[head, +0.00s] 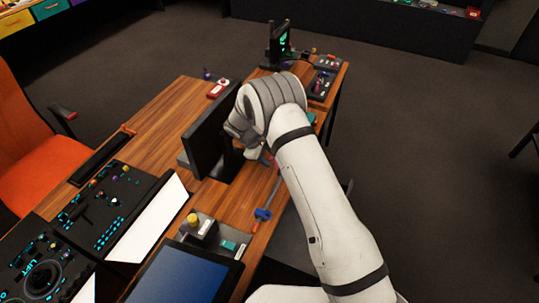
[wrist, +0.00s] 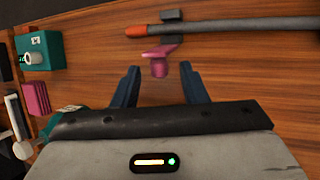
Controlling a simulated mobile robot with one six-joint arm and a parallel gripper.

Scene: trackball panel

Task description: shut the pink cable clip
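The pink cable clip (wrist: 158,60) shows in the wrist view as a pink flap beside a dark grey bracket (wrist: 172,16). The flap sticks out toward my gripper and does not lie over the cable. A grey cable (wrist: 230,25) with an orange end (wrist: 142,31) runs across the bracket. My gripper (wrist: 160,70) is open, with one blue finger on each side of the flap and visible gaps on both sides. Nothing is held.
In the wrist view a teal box (wrist: 38,52) and a pink ribbed block (wrist: 37,97) stand at the left. In the head view a dark monitor (head: 208,135) stands left of my wrist, and a blue clip (head: 262,214) sits nearer on the wooden desk (head: 165,115).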

